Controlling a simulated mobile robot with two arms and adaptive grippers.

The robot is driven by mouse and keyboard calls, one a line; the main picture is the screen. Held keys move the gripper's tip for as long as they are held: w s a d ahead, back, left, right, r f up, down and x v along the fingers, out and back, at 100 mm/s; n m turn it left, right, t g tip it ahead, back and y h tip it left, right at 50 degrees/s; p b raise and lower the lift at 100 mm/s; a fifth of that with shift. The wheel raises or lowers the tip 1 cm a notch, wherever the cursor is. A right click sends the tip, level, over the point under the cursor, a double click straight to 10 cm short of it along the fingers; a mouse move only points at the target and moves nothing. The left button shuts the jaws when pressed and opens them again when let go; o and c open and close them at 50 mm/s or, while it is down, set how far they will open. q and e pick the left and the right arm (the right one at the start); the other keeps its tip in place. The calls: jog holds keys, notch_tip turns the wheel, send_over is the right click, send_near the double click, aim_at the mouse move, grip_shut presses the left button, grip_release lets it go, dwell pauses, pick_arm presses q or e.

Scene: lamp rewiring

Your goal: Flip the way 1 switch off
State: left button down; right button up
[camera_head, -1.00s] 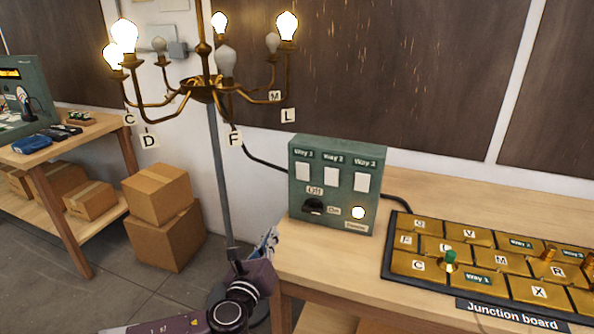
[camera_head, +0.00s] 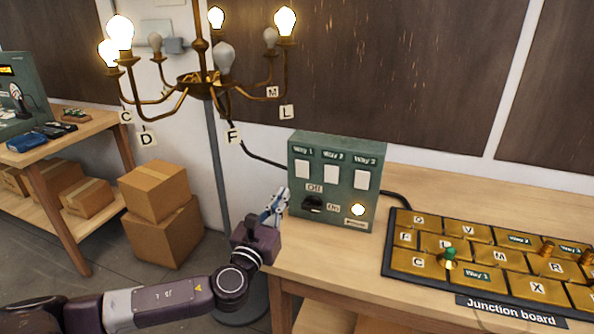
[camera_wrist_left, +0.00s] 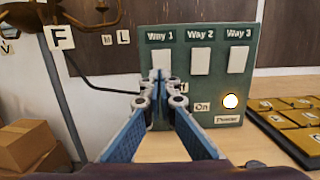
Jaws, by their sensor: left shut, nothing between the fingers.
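The green switch box (camera_head: 339,210) stands on the wooden table, with white rocker switches under the labels Way 1, Way 2 and Way 3. The way 1 switch (camera_head: 302,169) is at the box's upper left. It also shows in the left wrist view (camera_wrist_left: 167,62), partly behind my fingertips. A black knob (camera_head: 313,204) sits below, between Off and On labels, and a round light glows at lower right. My left gripper (camera_head: 281,196) is shut and empty, just left of the box. In the left wrist view its closed fingertips (camera_wrist_left: 159,76) point at the box below Way 1. I cannot tell whether they touch it.
The junction board (camera_head: 480,309) with brass plates lies right of the box. A brass chandelier (camera_head: 200,82) with some bulbs lit hangs at upper left. Cardboard boxes (camera_head: 163,243) stand on the floor at left. A black cable runs behind the switch box.

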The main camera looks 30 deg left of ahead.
aim_at(300, 164)
pick_arm(q)
jog(key=p+x, duration=0.2)
jog(key=x, duration=0.9)
jog(key=shift+w, duration=0.15)
jog(key=shift+r+p, duration=0.1)
jog(key=shift+p, duration=0.35)
jog(key=p, duration=0.2)
jog(key=r+p, duration=0.1)
jog(key=p, duration=0.1)
jog(key=shift+w+g, duration=0.25)
jog(key=shift+g, duration=0.15)
jog(key=shift+f, duration=0.3)
jog(key=shift+a, duration=0.1)
